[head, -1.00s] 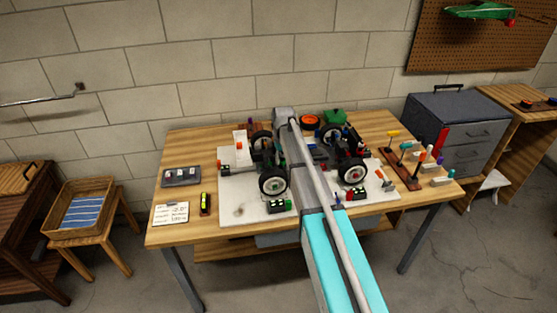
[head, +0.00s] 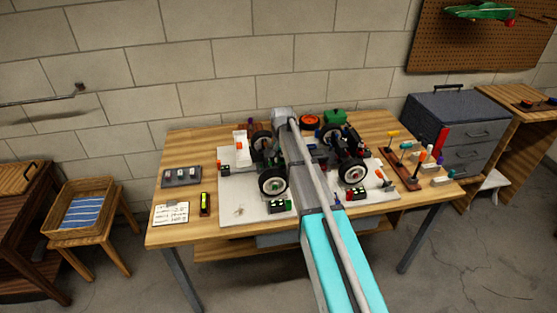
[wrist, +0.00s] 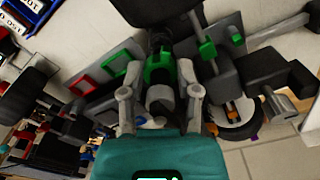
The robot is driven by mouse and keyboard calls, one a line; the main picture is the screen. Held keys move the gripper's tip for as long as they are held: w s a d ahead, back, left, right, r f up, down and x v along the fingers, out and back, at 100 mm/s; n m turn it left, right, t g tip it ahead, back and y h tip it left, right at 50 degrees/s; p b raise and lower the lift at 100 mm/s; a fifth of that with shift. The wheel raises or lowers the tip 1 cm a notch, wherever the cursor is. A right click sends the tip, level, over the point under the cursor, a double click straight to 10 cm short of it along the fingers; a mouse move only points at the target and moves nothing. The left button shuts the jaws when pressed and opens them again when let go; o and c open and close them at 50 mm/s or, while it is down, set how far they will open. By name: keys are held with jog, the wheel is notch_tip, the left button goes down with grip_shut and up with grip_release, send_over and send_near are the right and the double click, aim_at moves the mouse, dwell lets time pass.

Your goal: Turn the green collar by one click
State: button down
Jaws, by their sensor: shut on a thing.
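The green collar (wrist: 158,69) shows in the wrist view, around a dark shaft on the racecar. My gripper (wrist: 159,88) has its two grey fingers on either side of it, shut on it. A grey rounded end sits between the fingers in front of the collar. In the head view the racecar (head: 272,181) stands on a white board on the table, its middle covered by my arm. My gripper and the collar cannot be made out there.
Black wheels and dark suspension parts crowd the fingers. Other green parts (wrist: 207,49) sit close by on the right. The white board (head: 238,210) lies on the wooden table (head: 180,145). A screwdriver rack (head: 405,172) stands at the right. The table's left end has some bare room.

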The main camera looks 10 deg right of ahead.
jog(key=shift+m, duration=0.4)
jog(key=shift+c, duration=1.6)
grip_release()
jog(key=shift+r, duration=0.1)
